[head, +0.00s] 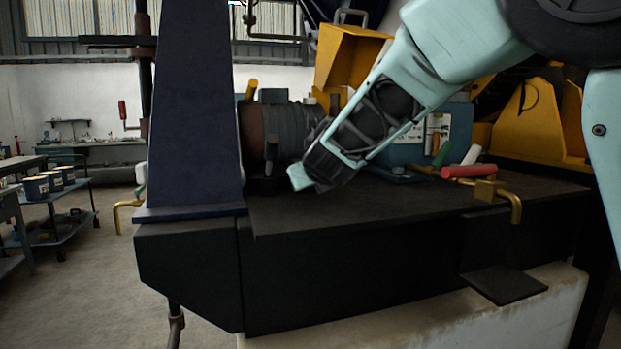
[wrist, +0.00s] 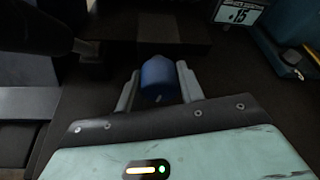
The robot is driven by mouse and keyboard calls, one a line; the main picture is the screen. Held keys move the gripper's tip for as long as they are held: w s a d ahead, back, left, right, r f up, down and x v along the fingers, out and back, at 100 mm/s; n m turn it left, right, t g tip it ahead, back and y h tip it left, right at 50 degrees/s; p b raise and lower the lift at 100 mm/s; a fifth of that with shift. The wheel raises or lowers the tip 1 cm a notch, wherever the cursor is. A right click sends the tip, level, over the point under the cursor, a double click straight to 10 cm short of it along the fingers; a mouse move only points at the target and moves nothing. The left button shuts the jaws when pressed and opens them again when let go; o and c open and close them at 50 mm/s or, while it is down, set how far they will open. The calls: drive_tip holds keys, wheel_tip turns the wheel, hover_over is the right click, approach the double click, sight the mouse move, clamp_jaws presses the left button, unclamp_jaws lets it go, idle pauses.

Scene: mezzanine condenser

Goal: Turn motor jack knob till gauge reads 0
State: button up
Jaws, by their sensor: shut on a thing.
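A blue rounded knob (wrist: 158,78) sits between the two grey fingers of my gripper (wrist: 157,86) in the wrist view. The gripper is shut on the knob. In the head view my gripper (head: 303,178) reaches down to the black bench top, in front of the ribbed motor body (head: 283,128); the knob is hidden there. A gauge display (wrist: 238,13) at the top of the wrist view shows dark digits that seem to end in 15; its top is cut off.
A tall dark blue upright (head: 195,110) stands left of the motor. A blue housing (head: 400,150) is right of my gripper. A red-handled brass lever (head: 470,172) and a brass crank (head: 515,203) are near the bench's right edge. Open floor lies at left.

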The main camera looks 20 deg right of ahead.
drive_tip(key=shift+f, duration=0.1)
drive_tip(key=m+b, duration=0.1)
drive_tip(key=b, duration=0.1)
drive_tip(key=m+y+b, duration=0.1)
drive_tip(key=b, duration=0.1)
drive_tip(key=shift+d+f+y, duration=0.15)
drive_tip(key=shift+y, duration=0.15)
drive_tip(key=m+y+b, duration=0.1)
drive_tip(key=m+b, duration=0.1)
drive_tip(key=b, duration=0.1)
drive_tip(key=shift+m+y+b, duration=0.8)
drive_tip(key=shift+m+b, duration=0.1)
drive_tip(key=shift+b, duration=0.35)
drive_tip(key=shift+m+y+b, duration=0.4)
drive_tip(key=shift+m+b, duration=0.4)
drive_tip(key=shift+b, duration=0.35)
drive_tip(key=shift+r+m+t+y+b, duration=0.2)
drive_tip(key=shift+m+t+y+b, duration=0.4)
drive_tip(key=shift+m+b, duration=0.8)
